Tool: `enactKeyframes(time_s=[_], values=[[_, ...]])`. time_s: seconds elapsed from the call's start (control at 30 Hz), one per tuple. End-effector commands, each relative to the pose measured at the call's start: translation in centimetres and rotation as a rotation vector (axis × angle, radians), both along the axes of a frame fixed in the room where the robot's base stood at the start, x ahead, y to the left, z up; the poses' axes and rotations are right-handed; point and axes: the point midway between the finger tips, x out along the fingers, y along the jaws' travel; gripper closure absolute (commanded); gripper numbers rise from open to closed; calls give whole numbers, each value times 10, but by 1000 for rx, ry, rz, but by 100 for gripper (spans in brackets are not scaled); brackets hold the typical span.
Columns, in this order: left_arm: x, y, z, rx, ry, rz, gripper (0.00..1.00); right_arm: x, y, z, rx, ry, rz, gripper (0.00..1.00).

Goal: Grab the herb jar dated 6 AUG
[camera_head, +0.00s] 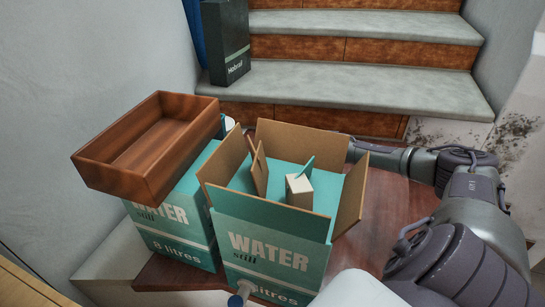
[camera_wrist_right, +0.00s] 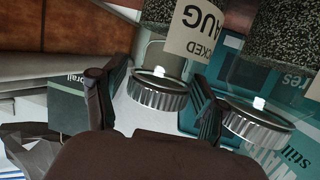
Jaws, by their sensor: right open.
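In the right wrist view, two glass jars of dark flecked herbs show upside down with ribbed silver lids. The first jar (camera_wrist_right: 157,92) has its lid between the fingers of my open right gripper (camera_wrist_right: 158,78), with visible gaps beside the lid. Its cream label (camera_wrist_right: 197,28) reads "...CKED" and "AUG"; the day number is out of view. The second jar (camera_wrist_right: 255,124) is right of the right finger; only a label edge shows at the frame's right. In the head view, my right gripper is hidden behind the boxes. My left gripper is not in view.
In the head view, an open water carton (camera_head: 275,245) and a second water box (camera_head: 180,225) stand on a reddish table (camera_head: 385,215). A wooden tray (camera_head: 150,150) lies on the second box. Stone-topped stairs (camera_head: 350,85) rise behind, with a dark box (camera_head: 226,42) on them.

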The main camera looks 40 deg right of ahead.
Motion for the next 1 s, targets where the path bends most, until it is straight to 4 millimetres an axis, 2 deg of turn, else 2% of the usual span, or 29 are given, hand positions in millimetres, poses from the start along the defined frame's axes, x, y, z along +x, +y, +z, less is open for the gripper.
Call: enactKeyframes(time_s=[0.03,0.07,0.43,0.77,1.0], values=[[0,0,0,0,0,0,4,0,0,0,0,0,0,33],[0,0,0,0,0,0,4,0,0,0,0,0,0,38],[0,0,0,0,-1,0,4,0,0,0,0,0,0,100],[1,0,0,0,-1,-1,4,0,0,2,0,-2,0,100],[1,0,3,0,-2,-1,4,0,0,19,-1,-3,2,100]])
